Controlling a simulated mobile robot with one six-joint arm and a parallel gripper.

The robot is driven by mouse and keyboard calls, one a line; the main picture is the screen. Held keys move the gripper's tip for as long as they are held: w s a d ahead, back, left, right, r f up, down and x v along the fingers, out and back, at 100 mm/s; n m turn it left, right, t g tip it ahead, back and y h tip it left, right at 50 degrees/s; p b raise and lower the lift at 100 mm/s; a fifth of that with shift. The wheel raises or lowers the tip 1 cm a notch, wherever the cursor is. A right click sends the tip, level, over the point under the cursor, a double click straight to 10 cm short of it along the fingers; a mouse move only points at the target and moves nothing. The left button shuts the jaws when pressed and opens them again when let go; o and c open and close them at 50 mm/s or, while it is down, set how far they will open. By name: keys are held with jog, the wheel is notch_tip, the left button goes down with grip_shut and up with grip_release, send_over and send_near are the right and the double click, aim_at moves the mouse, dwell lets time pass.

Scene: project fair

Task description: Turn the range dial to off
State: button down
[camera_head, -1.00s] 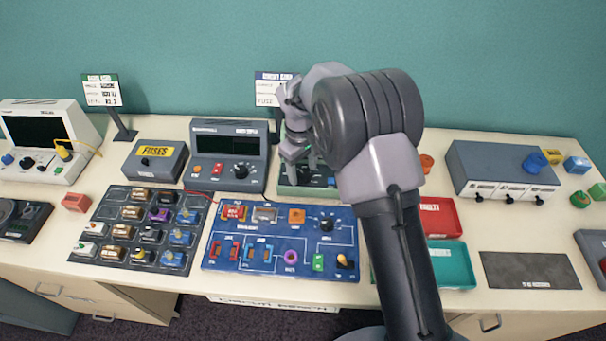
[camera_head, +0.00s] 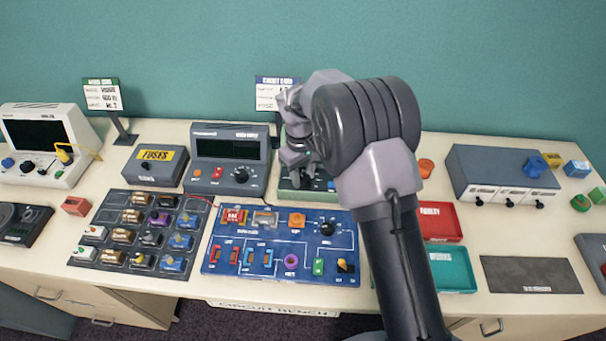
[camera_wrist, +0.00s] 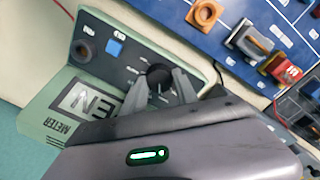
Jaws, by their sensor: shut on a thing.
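The range dial (camera_wrist: 159,75) is a black round knob on the dark panel of a green meter box. The wrist view shows it between the fingertips of my gripper (camera_wrist: 160,88), which is shut on it. The fingers cover part of the dial and its markings, so I cannot read its setting. The green meter (camera_wrist: 50,120) also shows in the head view (camera_head: 300,195), mostly behind my gripper (camera_head: 303,178) and arm. The dial cannot be made out there.
A grey bench meter (camera_head: 228,150) with its own black dial stands just left of the green meter. A blue circuit board (camera_head: 280,283) lies in front. A red tray (camera_head: 440,238) and a teal tray (camera_head: 450,288) are right of my arm.

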jog(key=shift+m+p, duration=0.3)
jog(key=shift+m, duration=2.8)
jog(key=c, duration=0.9)
grip_release()
jog(key=shift+c, duration=0.2)
notch_tip(320, 180, up, 18)
jog(key=p, duration=0.4)
jog(key=shift+a+f+p, duration=0.25)
jog(key=shift+a+p, duration=0.15)
jog(key=shift+a, duration=0.05)
